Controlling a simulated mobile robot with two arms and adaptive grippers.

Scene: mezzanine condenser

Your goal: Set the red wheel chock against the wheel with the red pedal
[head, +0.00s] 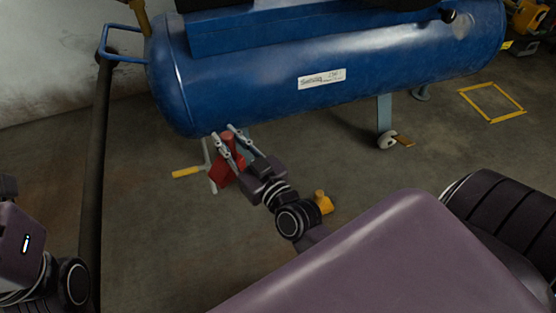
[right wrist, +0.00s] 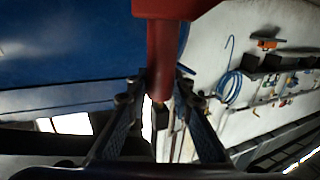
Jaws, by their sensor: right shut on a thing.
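My right gripper (head: 225,134) is shut on the red wheel chock (head: 224,176), below the near left end of the blue tank (head: 250,95). In the right wrist view the chock's red grip (right wrist: 160,55) stands between the fingers (right wrist: 158,92). The chock hangs tilted in the head view; I cannot tell whether it touches the floor. No red pedal can be made out. Part of my left arm shows at lower left; its gripper is out of frame.
A yellow object (head: 323,202) is beside my right wrist. A yellow square outline (head: 491,102) marks the floor at right. A dark vertical pipe (head: 95,180) stands at left.

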